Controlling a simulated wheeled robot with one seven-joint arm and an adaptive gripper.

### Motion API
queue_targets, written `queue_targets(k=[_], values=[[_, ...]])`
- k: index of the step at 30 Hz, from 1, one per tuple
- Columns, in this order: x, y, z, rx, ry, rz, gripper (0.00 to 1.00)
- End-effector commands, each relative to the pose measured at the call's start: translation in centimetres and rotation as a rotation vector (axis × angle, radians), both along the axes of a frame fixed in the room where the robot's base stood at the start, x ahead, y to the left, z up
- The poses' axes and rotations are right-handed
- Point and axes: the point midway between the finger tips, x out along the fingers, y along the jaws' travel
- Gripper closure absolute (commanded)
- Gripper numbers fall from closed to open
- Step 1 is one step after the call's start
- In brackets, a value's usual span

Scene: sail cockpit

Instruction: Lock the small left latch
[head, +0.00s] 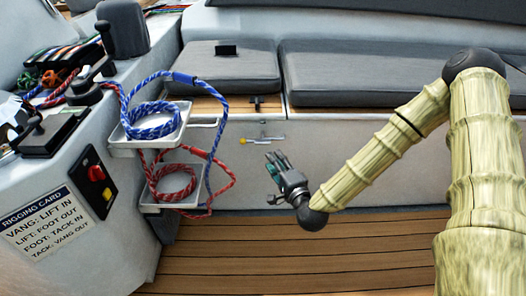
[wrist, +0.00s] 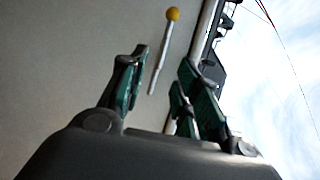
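A lever with a yellow knob (head: 243,142) and a thin silver rod lies nearly level on the pale seat front in the head view. In the wrist view the yellow knob (wrist: 172,14) and its rod show beyond the gap between my fingers. A small black T-shaped latch (head: 255,103) sits on the wooden seat edge above it. I cannot tell which of these is the small left latch. My gripper (head: 275,160) is just below and right of the lever, open and empty, its fingers apart from it.
Two white trays with blue rope (head: 152,122) and red rope (head: 175,183) stick out at left. A console with a red button (head: 96,173) and a rigging card (head: 42,221) stands further left. Grey cushions (head: 221,69) lie above. The wooden floor (head: 250,255) is clear.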

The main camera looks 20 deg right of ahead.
Motion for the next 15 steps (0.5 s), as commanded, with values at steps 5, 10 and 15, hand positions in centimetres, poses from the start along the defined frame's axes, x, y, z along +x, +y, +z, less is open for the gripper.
queue_targets(k=[5, 10, 15], values=[[0.8, -0.3, 0.1, 0.016, -0.019, -0.009, 0.68], [2.8, 0.0, 0.0, 0.014, -0.019, -0.008, 0.68], [5.6, 0.3, 0.0, 0.014, -0.021, -0.008, 0.68]])
